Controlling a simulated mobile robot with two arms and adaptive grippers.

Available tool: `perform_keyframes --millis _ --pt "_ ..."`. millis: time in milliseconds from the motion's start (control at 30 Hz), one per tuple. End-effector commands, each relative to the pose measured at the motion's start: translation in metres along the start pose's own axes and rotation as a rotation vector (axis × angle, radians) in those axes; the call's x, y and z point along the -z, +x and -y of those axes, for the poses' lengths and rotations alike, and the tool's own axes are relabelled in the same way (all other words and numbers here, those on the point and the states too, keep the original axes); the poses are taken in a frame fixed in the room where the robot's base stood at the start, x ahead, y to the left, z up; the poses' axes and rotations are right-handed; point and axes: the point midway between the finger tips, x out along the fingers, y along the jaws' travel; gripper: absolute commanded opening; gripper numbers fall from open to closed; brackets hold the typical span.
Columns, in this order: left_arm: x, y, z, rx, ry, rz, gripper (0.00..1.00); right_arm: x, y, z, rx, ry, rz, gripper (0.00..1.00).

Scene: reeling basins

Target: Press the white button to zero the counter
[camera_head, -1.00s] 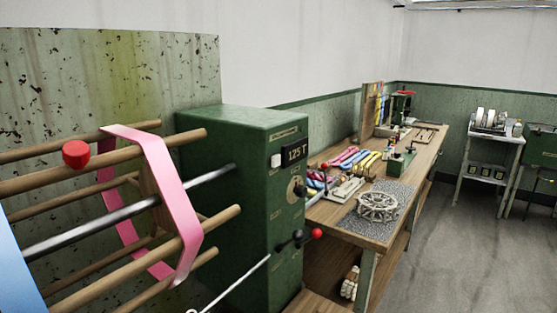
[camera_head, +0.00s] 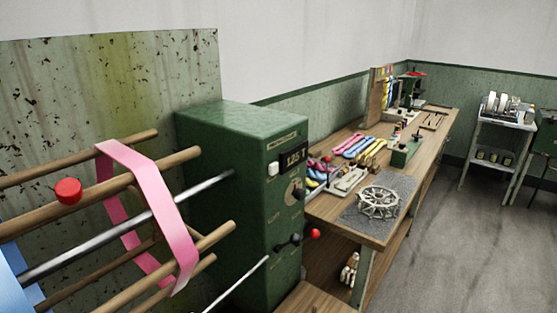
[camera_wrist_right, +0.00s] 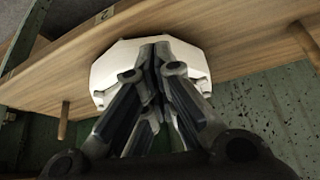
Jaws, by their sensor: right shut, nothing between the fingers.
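In the head view, a white button (camera_head: 273,169) sits on the front of a green counter box (camera_head: 230,150), left of its dark display (camera_head: 293,156). The display's pale characters look like 125 T but are not sharp. No gripper shows in the head view. In the right wrist view, my right gripper (camera_wrist_right: 156,45) is shut with nothing between its fingers. Behind its fingers is a white many-sided object (camera_wrist_right: 112,70) in front of a wooden board; I cannot tell whether they touch. The button is not recognizable in that view. My left gripper is not in view.
A wooden-barred reel with a pink band (camera_head: 175,240) and red ball (camera_head: 68,191) fills the left. A red-knobbed crank (camera_head: 314,235) sticks out from the box. A workbench (camera_head: 375,238) with a spoked wheel (camera_head: 378,202) and coloured skeins stands right. Floor at far right is clear.

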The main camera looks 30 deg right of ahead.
Motion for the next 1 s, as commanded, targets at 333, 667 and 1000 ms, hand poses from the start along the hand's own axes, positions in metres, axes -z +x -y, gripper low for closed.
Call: perform_keyframes --millis 333,667,1000 --pt "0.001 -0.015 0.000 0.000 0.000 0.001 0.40 0.155 -0.050 -0.044 -0.005 0.055 -0.454 0.00" --pt "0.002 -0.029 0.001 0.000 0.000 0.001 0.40 0.277 -0.144 -0.098 -0.062 0.117 -0.884 0.00" --pt "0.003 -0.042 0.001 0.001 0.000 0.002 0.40 0.361 -0.273 -0.161 -0.171 0.208 -1.316 0.00"
